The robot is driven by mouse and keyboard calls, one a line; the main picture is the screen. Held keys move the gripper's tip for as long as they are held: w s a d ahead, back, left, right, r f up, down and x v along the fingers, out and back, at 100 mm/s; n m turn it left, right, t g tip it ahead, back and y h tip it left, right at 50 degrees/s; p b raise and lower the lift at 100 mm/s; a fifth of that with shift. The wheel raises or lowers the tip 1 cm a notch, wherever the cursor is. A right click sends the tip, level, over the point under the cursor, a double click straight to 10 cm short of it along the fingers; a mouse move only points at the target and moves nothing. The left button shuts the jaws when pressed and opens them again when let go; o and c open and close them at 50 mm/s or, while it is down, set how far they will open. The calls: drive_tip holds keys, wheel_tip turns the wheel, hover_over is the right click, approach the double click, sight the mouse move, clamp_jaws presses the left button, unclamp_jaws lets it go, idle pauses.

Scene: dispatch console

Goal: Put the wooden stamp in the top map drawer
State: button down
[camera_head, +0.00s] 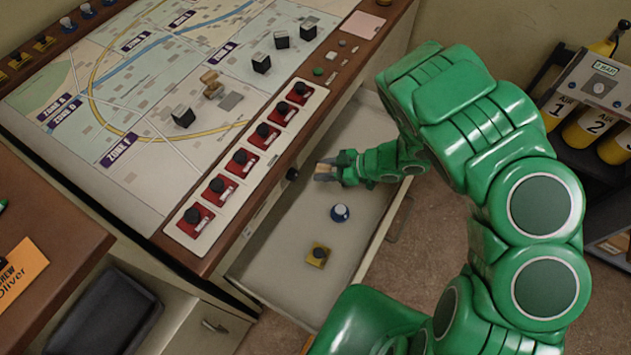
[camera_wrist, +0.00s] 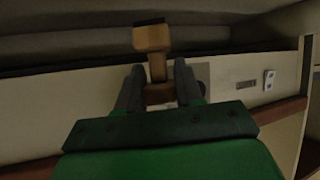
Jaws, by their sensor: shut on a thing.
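My gripper (camera_head: 330,169) is shut on the wooden stamp and holds it over the open map drawer (camera_head: 290,235), near its console side. In the head view only a small tan part of the stamp (camera_head: 324,174) shows between the fingers. In the wrist view the stamp (camera_wrist: 153,39) has a light wooden block with a dark face, and its handle lies between my fingers (camera_wrist: 160,88). The drawer is pulled out just below the console top. I cannot tell whether the stamp touches the drawer floor.
In the drawer lie a blue and white round piece (camera_head: 340,213) and a yellow block with a black knob (camera_head: 319,254). A row of red switches (camera_head: 241,161) lines the console edge. On the map stand several dark cubes (camera_head: 261,64) and a wooden piece (camera_head: 211,84). Yellow cylinders (camera_head: 585,128) stand at right.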

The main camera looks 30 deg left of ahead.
drive_tip(key=shift+f, duration=4)
drive_tip(key=shift+f, duration=0.1)
drive_tip(key=c, duration=0.7)
unclamp_jaws()
drive_tip(key=shift+c, duration=0.2)
drive_tip(key=v, duration=0.5)
drive_tip(key=shift+d, duration=0.1)
wheel_tip(320, 180, up, 7)
